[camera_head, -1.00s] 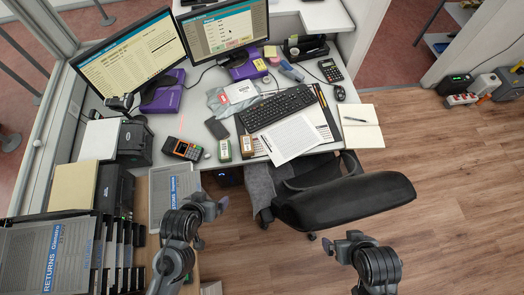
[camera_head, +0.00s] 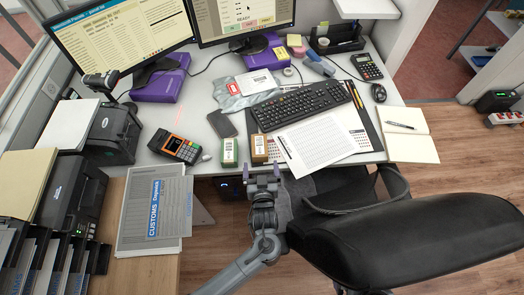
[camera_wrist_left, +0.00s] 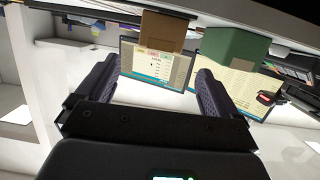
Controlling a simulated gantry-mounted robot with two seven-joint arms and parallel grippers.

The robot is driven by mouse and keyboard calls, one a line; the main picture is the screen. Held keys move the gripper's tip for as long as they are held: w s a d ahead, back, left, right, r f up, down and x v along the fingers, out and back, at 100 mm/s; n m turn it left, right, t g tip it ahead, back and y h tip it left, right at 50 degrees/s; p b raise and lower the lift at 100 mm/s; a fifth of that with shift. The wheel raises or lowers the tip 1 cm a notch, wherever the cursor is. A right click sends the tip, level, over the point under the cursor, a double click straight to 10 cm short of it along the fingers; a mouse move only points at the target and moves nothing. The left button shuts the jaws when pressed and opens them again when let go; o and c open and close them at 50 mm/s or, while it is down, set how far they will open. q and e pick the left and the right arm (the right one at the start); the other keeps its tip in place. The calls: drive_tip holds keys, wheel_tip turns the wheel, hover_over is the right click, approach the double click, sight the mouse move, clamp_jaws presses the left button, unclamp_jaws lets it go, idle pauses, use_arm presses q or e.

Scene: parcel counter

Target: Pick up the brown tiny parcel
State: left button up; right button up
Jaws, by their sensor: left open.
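The brown tiny parcel (camera_head: 259,148) stands at the front edge of the desk, beside a green and white tiny parcel (camera_head: 229,152) on its left. My left gripper (camera_head: 263,174) is open and empty, just in front of the brown parcel and apart from it. In the left wrist view, the brown parcel (camera_wrist_left: 162,30) is at the top, ahead of the gap between the two fingers (camera_wrist_left: 152,80), and the green parcel (camera_wrist_left: 228,45) is to its right. My right gripper is not in view.
A card terminal (camera_head: 180,146) and a phone (camera_head: 221,123) lie left and behind. Paper sheets (camera_head: 318,142) lie close right of the brown parcel, and a keyboard (camera_head: 298,104) behind. A black chair (camera_head: 420,235) stands at the right front.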

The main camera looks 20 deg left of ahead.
sight(261, 155)
use_arm(q)
drive_tip(key=b+x, duration=0.2)
drive_tip(key=x, duration=0.4)
drive_tip(key=shift+w+d+f, duration=0.1)
drive_tip(key=shift+w+f, duration=0.05)
drive_tip(key=shift+f, duration=0.1)
drive_tip(key=shift+w+f+y, duration=0.15)
drive_tip(key=shift+w+y, duration=0.05)
drive_tip(key=shift+y, duration=0.1)
drive_tip(key=shift+b+x, duration=0.9)
drive_tip(key=shift+x, duration=1.45)
drive_tip(key=shift+s, duration=0.1)
drive_tip(key=c, duration=1.2)
